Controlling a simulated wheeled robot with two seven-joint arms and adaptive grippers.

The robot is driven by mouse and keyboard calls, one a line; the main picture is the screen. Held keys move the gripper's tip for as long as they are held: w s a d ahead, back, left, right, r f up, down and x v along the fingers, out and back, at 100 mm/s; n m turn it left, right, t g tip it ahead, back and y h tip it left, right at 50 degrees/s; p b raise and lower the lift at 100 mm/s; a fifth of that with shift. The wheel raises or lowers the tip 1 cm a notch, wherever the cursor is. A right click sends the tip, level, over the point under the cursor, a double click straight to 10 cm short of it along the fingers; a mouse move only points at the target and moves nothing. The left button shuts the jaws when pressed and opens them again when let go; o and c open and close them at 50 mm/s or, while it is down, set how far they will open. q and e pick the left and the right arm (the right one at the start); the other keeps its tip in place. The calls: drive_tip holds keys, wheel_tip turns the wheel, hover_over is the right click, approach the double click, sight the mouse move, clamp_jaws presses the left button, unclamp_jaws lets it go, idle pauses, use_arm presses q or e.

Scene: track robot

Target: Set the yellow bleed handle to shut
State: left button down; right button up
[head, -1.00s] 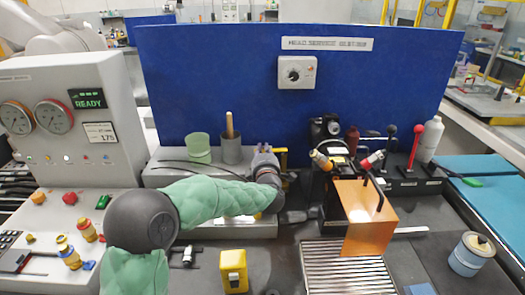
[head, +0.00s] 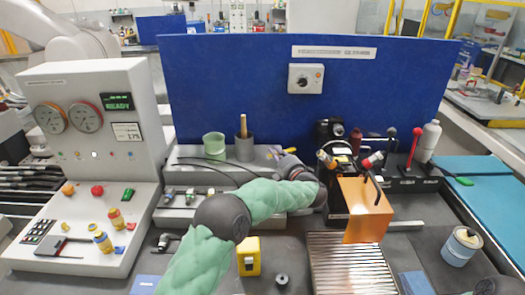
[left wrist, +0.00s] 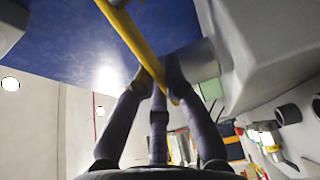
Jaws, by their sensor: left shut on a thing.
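The yellow bleed handle (left wrist: 135,42) runs slantwise across the upper middle of the left wrist view as a yellow bar. My left gripper (left wrist: 158,82) is shut on it, with the purple-grey fingers meeting around the bar near its lower end. In the head view my left gripper (head: 283,158) is at the back of the bench, in front of the blue panel and right of the grey cup.
A yellow block (head: 249,257) and a ribbed tray (head: 350,268) lie in front.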

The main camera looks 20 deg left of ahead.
use_arm(q)
drive_tip(key=shift+s+d+f+n+g+y, duration=0.1)
drive_tip(key=shift+s+d+n+g+y, duration=0.15)
drive_tip(key=shift+n+g+y, duration=0.3)
drive_tip(key=shift+g, duration=0.35)
drive_tip(key=c, duration=1.3)
unclamp_jaws()
